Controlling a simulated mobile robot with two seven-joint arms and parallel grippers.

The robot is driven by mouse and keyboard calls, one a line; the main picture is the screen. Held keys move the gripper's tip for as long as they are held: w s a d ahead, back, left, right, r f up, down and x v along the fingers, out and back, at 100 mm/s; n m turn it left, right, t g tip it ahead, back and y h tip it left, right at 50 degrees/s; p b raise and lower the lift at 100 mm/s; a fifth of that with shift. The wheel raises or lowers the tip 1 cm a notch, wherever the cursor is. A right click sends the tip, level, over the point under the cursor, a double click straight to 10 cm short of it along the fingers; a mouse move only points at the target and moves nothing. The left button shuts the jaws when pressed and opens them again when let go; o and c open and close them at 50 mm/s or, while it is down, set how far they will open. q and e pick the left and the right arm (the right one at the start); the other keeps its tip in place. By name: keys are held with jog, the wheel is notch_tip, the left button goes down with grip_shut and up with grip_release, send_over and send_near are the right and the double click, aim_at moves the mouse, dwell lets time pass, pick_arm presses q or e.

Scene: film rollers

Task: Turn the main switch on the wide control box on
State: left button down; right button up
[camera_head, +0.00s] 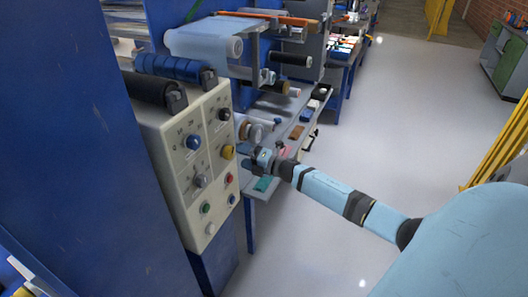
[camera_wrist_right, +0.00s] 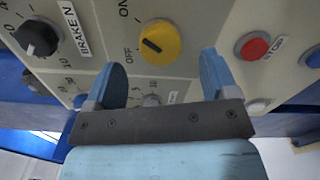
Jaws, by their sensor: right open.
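The wide control box (camera_head: 172,165) is a beige panel at the left of the head view, with several knobs and buttons. Its yellow knob (camera_head: 228,152), the one marked ON and OFF, shows near the right edge. In the right wrist view the yellow knob (camera_wrist_right: 160,43) has a dark slanted bar, with one end on the OFF side. My right gripper (camera_head: 259,158) is in front of the panel's right edge. In the right wrist view my right gripper (camera_wrist_right: 162,68) is open, its blue fingers apart below and to either side of the knob, with nothing between them. My left gripper is out of view.
A black knob (camera_wrist_right: 38,38) and a red button (camera_wrist_right: 252,46) flank the yellow knob. Shelves with film rollers (camera_head: 205,42) stand behind. Open grey floor lies right.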

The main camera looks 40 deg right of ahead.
jog(key=v, duration=0.9)
jog(key=shift+s, duration=0.2)
jog(key=shift+d, duration=0.1)
